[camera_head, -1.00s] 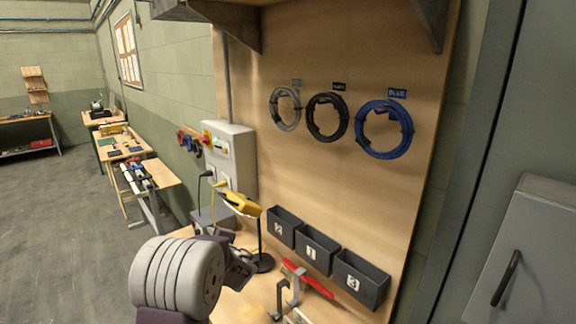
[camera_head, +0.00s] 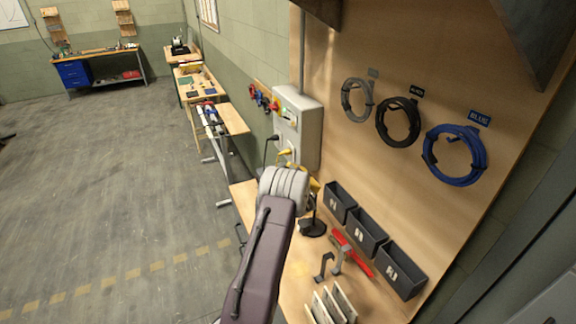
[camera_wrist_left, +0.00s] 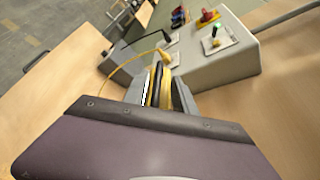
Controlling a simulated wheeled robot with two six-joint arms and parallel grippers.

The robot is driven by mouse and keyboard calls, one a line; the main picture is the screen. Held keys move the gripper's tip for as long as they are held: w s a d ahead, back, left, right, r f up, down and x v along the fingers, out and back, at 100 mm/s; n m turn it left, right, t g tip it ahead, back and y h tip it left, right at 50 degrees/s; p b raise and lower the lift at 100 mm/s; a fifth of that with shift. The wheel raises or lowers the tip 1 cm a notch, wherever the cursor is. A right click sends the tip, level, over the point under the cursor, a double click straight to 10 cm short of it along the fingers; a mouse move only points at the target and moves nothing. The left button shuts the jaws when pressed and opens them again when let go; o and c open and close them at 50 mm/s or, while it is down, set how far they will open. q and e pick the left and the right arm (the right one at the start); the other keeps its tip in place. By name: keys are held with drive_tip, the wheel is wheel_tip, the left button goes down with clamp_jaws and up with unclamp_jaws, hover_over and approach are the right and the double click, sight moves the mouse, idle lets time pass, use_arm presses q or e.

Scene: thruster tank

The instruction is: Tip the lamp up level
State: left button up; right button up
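The yellow lamp head (camera_head: 315,185) shows just right of my left wrist in the head view, mostly hidden behind it. Its dark stand rises from a round black base (camera_head: 313,228) on the bench. In the left wrist view, a yellow and black part of the lamp (camera_wrist_left: 158,84) lies between the grey fingers of my left gripper (camera_wrist_left: 160,92). I cannot tell whether the fingers press on it or how far the lamp head is tilted. My left wrist hides the fingers in the head view. My right gripper is in neither view.
A grey control box (camera_head: 297,130) with cables stands behind the lamp. Numbered dark bins (camera_head: 368,237) line the back board. A red tool (camera_head: 352,252), grey brackets (camera_head: 340,260) and a pale rack (camera_head: 331,305) sit on the bench (camera_head: 297,268).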

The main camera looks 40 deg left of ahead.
use_arm(q)
drive_tip(key=shift+w+a+f+p, duration=0.1)
drive_tip(key=shift+w+a+p, duration=0.15)
drive_tip(key=shift+a, duration=0.35)
drive_tip(key=shift+w+a+f+p, duration=0.1)
drive_tip(key=shift+w+a+p, duration=0.1)
drive_tip(key=shift+a, duration=0.35)
drive_tip(key=shift+w+d+f, duration=0.1)
drive_tip(key=shift+w+d, duration=0.05)
drive_tip(key=shift+w, duration=0.05)
drive_tip(key=c, duration=0.3)
clamp_jaws()
